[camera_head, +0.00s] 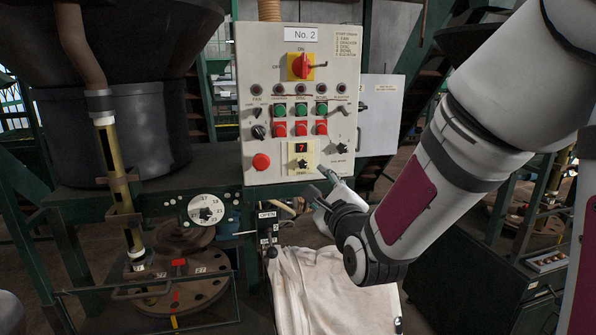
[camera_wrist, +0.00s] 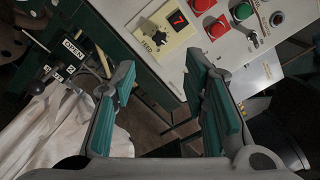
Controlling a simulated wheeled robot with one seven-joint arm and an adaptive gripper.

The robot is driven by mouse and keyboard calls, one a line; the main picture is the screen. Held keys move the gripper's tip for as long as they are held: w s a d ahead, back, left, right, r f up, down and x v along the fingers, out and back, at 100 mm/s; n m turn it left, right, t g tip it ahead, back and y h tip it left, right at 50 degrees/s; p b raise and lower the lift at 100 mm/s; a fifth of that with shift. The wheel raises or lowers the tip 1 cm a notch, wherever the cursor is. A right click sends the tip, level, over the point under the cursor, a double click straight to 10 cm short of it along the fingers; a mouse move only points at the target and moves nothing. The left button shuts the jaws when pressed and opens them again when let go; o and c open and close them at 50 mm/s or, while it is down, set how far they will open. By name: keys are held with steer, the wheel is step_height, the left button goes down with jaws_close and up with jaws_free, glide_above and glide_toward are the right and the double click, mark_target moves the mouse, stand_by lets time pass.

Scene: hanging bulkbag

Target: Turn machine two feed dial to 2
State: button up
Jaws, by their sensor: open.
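The No. 2 control panel (camera_head: 300,105) stands upright in the middle of the head view. Its feed dial (camera_head: 302,163) is a black star-shaped knob on a pale yellow plate, under a small display (camera_head: 301,148) that reads 7 in red. In the wrist view the feed dial (camera_wrist: 157,38) and display (camera_wrist: 179,20) are at the top, tilted. My gripper (camera_head: 322,186) is just below and right of the dial in the head view. In the wrist view my gripper (camera_wrist: 160,100) has its two teal-padded fingers wide apart, nothing between them, and apart from the dial.
A red button (camera_head: 261,161) is left of the dial and another black knob (camera_head: 343,150) is to its right. An OPEN lever (camera_head: 269,235) and a pale cloth bag (camera_head: 335,285) are below the panel. A round numbered dial (camera_head: 206,210) is at left.

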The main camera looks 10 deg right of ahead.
mark_target(303, 165)
steer(key=w+b, duration=0.1)
steer(key=w, duration=1.1)
steer(key=shift+w, duration=0.3)
jaws_close()
